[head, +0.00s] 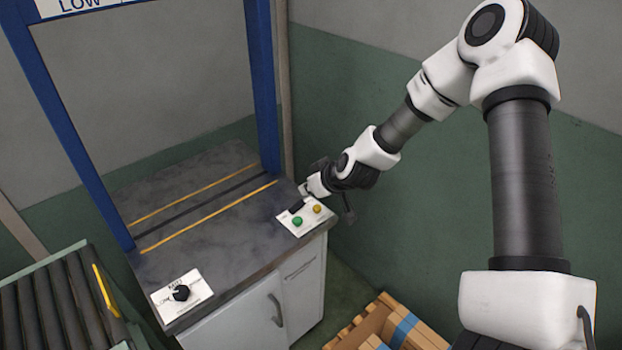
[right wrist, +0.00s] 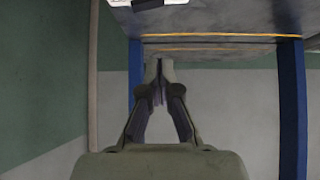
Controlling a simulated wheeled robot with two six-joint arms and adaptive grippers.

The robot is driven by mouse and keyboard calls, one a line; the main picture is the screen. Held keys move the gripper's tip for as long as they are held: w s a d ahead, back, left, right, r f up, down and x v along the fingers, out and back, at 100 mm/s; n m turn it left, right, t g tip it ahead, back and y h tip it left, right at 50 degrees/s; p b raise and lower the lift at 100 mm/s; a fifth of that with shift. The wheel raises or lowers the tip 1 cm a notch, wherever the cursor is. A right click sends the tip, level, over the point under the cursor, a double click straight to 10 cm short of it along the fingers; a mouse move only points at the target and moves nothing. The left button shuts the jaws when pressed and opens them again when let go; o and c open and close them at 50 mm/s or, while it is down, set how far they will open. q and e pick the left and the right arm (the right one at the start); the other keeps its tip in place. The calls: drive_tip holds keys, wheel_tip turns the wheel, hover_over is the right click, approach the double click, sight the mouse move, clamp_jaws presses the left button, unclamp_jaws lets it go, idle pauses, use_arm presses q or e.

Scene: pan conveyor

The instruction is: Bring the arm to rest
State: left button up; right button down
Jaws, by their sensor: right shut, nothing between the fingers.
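My right arm reaches in from the right in the head view. Its gripper (head: 318,185) is beside the far right corner of the grey counter (head: 195,215), close to the white button panel (head: 306,224). The fingers are small and partly hidden there, and I cannot tell whether they touch the panel. In the right wrist view the gripper (right wrist: 158,68) has its fingertips together with nothing between them. The counter's dark surface (right wrist: 215,22) lies beyond the tips. My left gripper is not in view.
The panel has a green button (head: 297,221) and a yellow button (head: 317,209). A knob (head: 181,292) sits at the counter's front. A blue frame (head: 262,85) spans the counter. A roller conveyor (head: 60,305) is at the left.

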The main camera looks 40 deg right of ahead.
drive_tip(key=shift+v, duration=1)
drive_tip(key=shift+a+f, duration=0.1)
drive_tip(key=shift+a, duration=0.05)
